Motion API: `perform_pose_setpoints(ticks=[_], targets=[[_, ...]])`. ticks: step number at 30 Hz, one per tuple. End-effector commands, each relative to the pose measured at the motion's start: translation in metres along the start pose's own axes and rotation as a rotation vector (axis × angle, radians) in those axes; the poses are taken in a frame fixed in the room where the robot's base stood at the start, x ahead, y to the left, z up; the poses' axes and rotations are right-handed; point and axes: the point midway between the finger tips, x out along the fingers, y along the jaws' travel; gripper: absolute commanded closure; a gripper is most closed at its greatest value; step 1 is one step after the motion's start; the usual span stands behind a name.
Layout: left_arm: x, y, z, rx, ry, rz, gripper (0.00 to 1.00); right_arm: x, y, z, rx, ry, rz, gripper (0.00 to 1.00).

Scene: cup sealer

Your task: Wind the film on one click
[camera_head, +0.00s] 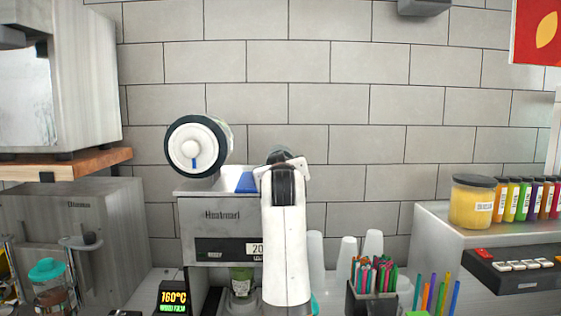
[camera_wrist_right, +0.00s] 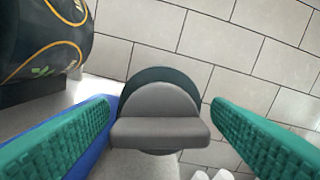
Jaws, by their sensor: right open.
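The cup sealer (camera_head: 221,221) stands on the counter in the head view. A white film roll with a dark rim (camera_head: 192,148) is on its top left; a blue strip of film (camera_head: 246,182) shows beside it. In the right wrist view a grey knob with a flat bar grip (camera_wrist_right: 160,131) sits on a dark green disc. My right gripper (camera_wrist_right: 160,112) is open, its teal-padded fingers on either side of the knob, with gaps showing. In the head view my right arm hides the sealer's right side and the knob. My left gripper is out of view.
A display reading 160°C (camera_head: 174,297) stands at the sealer's front left. A cup (camera_head: 241,281) is under the sealer. A dark patterned roll (camera_wrist_right: 40,50) is close left in the wrist view.

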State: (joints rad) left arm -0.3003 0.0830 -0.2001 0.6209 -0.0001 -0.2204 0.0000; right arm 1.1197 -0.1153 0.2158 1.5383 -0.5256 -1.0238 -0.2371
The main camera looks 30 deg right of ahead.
Motion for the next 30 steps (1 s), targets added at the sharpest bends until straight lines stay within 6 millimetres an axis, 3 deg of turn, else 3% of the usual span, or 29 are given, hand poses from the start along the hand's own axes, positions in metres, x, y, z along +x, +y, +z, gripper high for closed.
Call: perform_pose_setpoints(ticks=[9,17,30], targets=[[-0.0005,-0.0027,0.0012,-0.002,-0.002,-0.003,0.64,0.0022,-0.0002,-0.0003,0.000,0.000,0.000,0.29],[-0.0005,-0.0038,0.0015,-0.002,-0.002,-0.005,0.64,0.0020,-0.0002,-0.0001,0.000,0.000,0.000,0.71],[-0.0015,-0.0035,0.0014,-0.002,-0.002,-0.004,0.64,0.0021,-0.0006,0.0002,0.108,0.000,-0.001,0.72]])
